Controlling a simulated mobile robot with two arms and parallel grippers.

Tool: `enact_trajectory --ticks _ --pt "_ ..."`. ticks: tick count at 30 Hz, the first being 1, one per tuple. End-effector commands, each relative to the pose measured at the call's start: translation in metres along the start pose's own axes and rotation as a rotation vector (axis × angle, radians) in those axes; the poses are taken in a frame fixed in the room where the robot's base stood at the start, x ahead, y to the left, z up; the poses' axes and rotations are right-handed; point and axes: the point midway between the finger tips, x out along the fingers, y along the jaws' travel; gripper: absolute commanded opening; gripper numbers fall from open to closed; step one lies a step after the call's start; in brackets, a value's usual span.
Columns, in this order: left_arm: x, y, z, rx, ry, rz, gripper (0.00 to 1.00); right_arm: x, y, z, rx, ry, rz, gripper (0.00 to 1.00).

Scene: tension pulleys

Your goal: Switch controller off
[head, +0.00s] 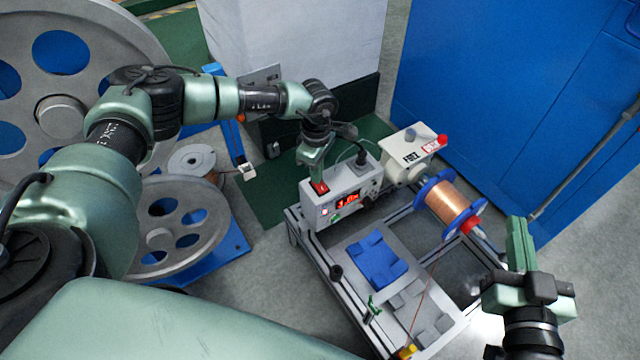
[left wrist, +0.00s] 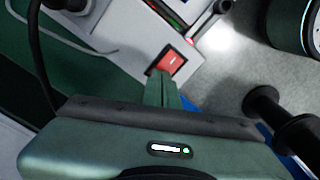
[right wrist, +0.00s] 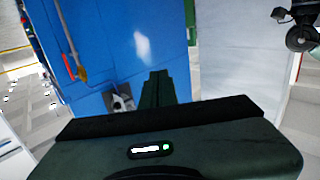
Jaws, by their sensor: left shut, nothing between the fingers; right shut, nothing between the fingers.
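The controller (head: 350,196) is a light grey box with a lit red digital display (head: 348,200). It stands on the metal frame of the winding machine. A red rocker switch (head: 320,187) sits at the upper left of its front face; it also shows in the left wrist view (left wrist: 171,61). My left gripper (head: 317,178) is shut and empty, with its fingertips at the switch's edge; in the left wrist view the tips (left wrist: 160,74) overlap the switch's lower left corner. I cannot tell whether they press it. My right gripper (head: 520,232) is shut and empty, to the right of the machine.
A copper wire spool (head: 449,203) with blue flanges is mounted right of the controller. A blue block (head: 371,260) lies on the machine's plate. Large grey pulley wheels (head: 176,222) stand at left. A blue cabinet (head: 490,95) is behind at right.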

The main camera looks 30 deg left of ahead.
Motion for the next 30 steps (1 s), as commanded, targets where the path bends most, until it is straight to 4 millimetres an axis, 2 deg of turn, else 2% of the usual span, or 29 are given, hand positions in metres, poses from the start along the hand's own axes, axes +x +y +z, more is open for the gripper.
enact_trajectory --ticks 30 --pt "0.005 0.000 0.000 0.000 0.000 0.000 0.00 0.001 -0.002 -0.015 0.002 0.082 -0.004 0.00"
